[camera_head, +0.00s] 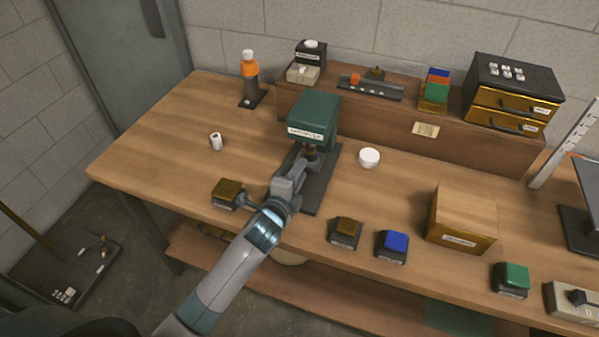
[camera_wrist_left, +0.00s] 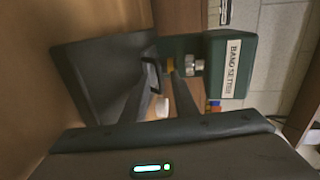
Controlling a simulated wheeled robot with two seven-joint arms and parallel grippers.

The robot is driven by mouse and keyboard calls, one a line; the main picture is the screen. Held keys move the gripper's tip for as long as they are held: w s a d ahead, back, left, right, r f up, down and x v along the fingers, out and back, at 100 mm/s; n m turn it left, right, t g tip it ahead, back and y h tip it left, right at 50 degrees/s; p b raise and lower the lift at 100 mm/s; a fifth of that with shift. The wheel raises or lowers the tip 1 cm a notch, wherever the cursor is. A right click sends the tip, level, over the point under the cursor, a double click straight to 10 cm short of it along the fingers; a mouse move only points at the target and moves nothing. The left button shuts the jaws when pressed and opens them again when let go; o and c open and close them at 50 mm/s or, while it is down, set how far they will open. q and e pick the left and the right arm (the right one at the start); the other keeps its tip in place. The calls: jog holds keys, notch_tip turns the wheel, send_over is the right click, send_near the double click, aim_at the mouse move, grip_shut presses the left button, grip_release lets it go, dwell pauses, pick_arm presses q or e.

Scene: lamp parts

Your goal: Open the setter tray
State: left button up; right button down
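The band setter, a green machine (camera_head: 314,118) on a dark base plate (camera_head: 322,190), stands near the middle of the bench. In the left wrist view its labelled green head (camera_wrist_left: 228,68) appears sideways, with a metal stem below it. A dark block with a small black handle (camera_wrist_left: 152,75) shows there beside the stem; I cannot tell whether it is the tray. My left gripper (camera_head: 297,172) is at the front of the setter, low and below its head. My right gripper is out of view.
A box with a brown top (camera_head: 228,192) lies close left of my left wrist. Brown (camera_head: 346,232), blue (camera_head: 393,244) and green-topped (camera_head: 513,278) boxes line the front. A white cup (camera_head: 369,157) stands right of the setter, a wooden box (camera_head: 462,218) farther right. The left bench is mostly clear.

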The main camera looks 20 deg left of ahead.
pick_arm(q)
grip_shut()
dwell(1.4)
